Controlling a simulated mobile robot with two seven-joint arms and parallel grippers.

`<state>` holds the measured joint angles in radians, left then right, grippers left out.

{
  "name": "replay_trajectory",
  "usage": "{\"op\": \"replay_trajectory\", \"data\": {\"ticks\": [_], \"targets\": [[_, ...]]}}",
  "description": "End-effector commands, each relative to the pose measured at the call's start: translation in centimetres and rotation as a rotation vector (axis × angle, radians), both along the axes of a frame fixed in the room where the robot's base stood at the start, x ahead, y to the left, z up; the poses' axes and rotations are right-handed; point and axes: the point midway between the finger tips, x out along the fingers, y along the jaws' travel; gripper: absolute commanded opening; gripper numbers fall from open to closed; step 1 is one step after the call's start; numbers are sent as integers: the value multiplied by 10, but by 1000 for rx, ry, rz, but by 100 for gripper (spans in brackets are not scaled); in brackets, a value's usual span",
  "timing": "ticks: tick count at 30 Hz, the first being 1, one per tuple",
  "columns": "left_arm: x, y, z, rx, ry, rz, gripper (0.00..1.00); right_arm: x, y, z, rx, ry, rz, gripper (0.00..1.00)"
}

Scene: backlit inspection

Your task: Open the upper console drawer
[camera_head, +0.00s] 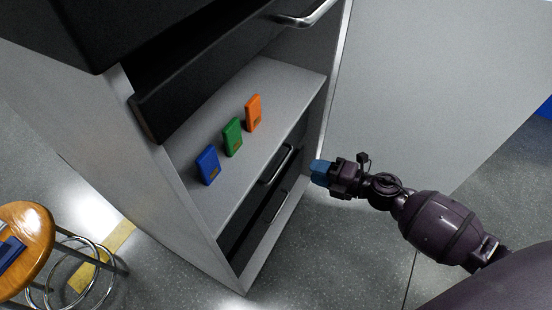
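The upper console drawer (205,72) is a black front at the top of the grey console, with a silver bar handle (310,16) near the picture's top edge. A gap shows behind its upper edge, and its left end seems to stand out from the console; how far it is open is hard to tell. My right gripper (320,170), with blue fingertips, is beside the console's right edge, well below the handle and apart from it. I cannot make out a gap between its fingers. My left gripper is out of view.
Blue (208,165), green (232,137) and orange (254,113) devices stand on the open shelf (265,80). Black lower drawers with handles (275,165) are below. A large grey panel (430,80) is at the right. A wooden stool (35,225) stands at lower left.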

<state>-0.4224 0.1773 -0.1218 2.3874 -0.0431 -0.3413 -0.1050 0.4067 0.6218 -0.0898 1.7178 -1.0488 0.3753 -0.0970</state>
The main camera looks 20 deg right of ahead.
Motion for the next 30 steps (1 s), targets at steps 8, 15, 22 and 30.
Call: {"op": "replay_trajectory", "data": {"ticks": [8,15,22,30], "targets": [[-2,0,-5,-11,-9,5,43,28,22,-8,1,0,0,36],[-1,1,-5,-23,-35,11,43,57,45,-16,4,2,0,36],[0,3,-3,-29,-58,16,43,75,59,-20,4,1,-2,36],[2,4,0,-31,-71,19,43,80,63,-20,3,1,-3,36]]}}
